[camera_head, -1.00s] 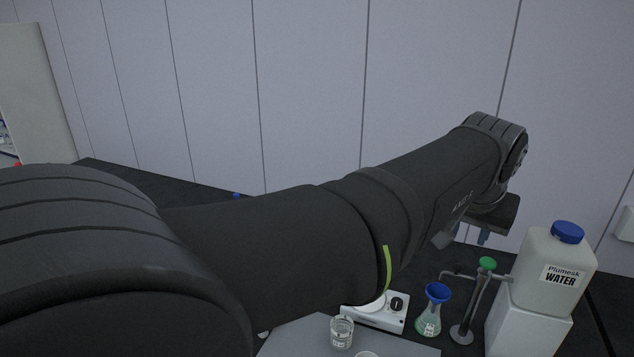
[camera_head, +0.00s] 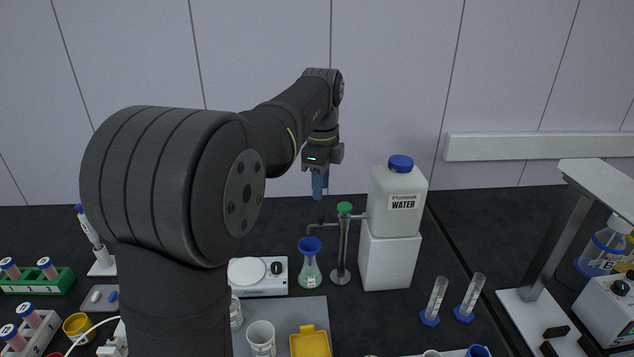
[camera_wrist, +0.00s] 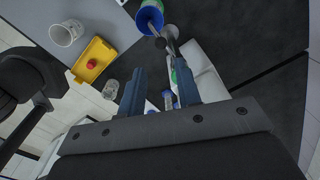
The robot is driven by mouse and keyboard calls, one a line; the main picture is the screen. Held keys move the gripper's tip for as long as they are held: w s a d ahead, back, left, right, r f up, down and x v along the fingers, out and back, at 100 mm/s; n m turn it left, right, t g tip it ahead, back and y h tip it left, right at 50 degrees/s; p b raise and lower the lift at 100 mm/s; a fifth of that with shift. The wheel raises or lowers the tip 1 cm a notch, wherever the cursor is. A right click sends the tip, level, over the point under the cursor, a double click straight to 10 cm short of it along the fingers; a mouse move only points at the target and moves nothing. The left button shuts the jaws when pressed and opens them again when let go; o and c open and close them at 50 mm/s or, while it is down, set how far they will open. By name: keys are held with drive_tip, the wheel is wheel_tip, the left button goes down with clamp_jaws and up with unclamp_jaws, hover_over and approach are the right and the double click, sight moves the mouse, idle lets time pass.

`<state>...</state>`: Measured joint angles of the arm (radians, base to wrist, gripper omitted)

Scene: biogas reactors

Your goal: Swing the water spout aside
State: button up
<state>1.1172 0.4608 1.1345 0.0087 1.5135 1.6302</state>
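The water spout is a thin grey arm (camera_head: 328,225) on a metal stand (camera_head: 341,262) with a green knob (camera_head: 344,208). It reaches left from the stand, its tip above the blue funnel (camera_head: 309,244) in a flask of greenish liquid. A white water jug (camera_head: 397,201) with a blue cap stands right of it on a white block. My gripper (camera_head: 319,190) points down, above and left of the knob. In the wrist view its blue fingers (camera_wrist: 159,68) are apart with nothing held. The funnel (camera_wrist: 150,17) and grey spout parts (camera_wrist: 166,36) show beyond the fingertips.
A white balance or stirrer (camera_head: 258,276) stands left of the flask. A yellow tray (camera_head: 310,342) and a white cup (camera_head: 261,338) are in front. Two cylinders with blue bases stand front right, one nearer (camera_head: 434,301). The bench behind the jug is clear.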

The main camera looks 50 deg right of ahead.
drive_tip(key=shift+w+d+f+m, duration=0.2)
drive_tip(key=shift+f+m, duration=0.2)
drive_tip(key=shift+m, duration=0.4)
drive_tip(key=shift+f, duration=4.3)
drive_tip(key=shift+d, duration=0.1)
drive_tip(key=shift+d, duration=0.15)
drive_tip(key=shift+w+d, duration=0.6)
drive_tip(key=shift+d, duration=0.3)
